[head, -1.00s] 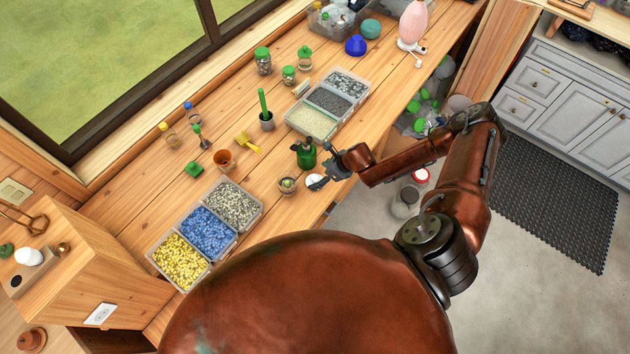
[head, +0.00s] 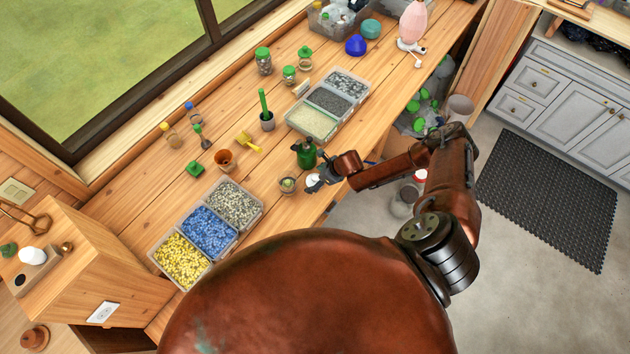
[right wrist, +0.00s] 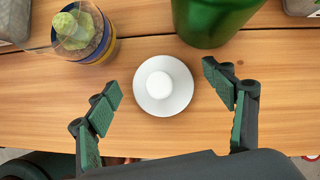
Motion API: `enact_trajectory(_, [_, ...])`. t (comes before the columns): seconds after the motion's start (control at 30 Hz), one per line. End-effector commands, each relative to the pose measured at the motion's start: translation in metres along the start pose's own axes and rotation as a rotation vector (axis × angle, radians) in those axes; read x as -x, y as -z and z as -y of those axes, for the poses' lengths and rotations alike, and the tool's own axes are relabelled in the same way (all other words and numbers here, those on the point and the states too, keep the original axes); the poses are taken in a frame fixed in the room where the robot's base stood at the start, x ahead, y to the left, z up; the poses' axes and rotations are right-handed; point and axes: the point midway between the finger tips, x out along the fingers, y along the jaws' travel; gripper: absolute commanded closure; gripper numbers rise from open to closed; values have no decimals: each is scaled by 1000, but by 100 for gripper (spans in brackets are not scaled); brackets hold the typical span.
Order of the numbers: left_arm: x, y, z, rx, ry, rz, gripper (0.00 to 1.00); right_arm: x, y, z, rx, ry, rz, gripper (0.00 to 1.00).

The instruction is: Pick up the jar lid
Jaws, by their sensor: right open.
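The jar lid (right wrist: 163,86) is a white round disc with a raised knob in its middle. It lies flat on the wooden bench, and in the head view (head: 312,180) it shows partly behind my right gripper (head: 321,183). In the right wrist view my right gripper (right wrist: 162,88) is open and empty, its two dark green fingers on either side of the lid, apart from it. Whether the fingertips are down at lid height is hard to tell. My left gripper is not in view.
A green bottle (head: 306,155) stands just behind the lid. Trays of gravel (head: 208,232) lie further left, and another tray (head: 312,122) behind. The bench's front edge is close.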

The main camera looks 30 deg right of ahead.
Motion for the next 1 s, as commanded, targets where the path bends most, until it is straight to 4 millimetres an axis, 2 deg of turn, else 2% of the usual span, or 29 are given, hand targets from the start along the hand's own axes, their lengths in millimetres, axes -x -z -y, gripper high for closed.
enact_trajectory(0.07, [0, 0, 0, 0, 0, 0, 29, 0, 0, 0, 0, 0, 0, 29])
enact_trajectory(0.6, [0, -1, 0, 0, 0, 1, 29, 0, 0, 0, 0, 1, 0, 65])
enact_trajectory(0.87, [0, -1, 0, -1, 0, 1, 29, 3, -2, 1, 0, 1, 1, 65])
enact_trajectory(1.0, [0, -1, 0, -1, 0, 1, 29, 12, -8, 2, 1, 2, 2, 65])
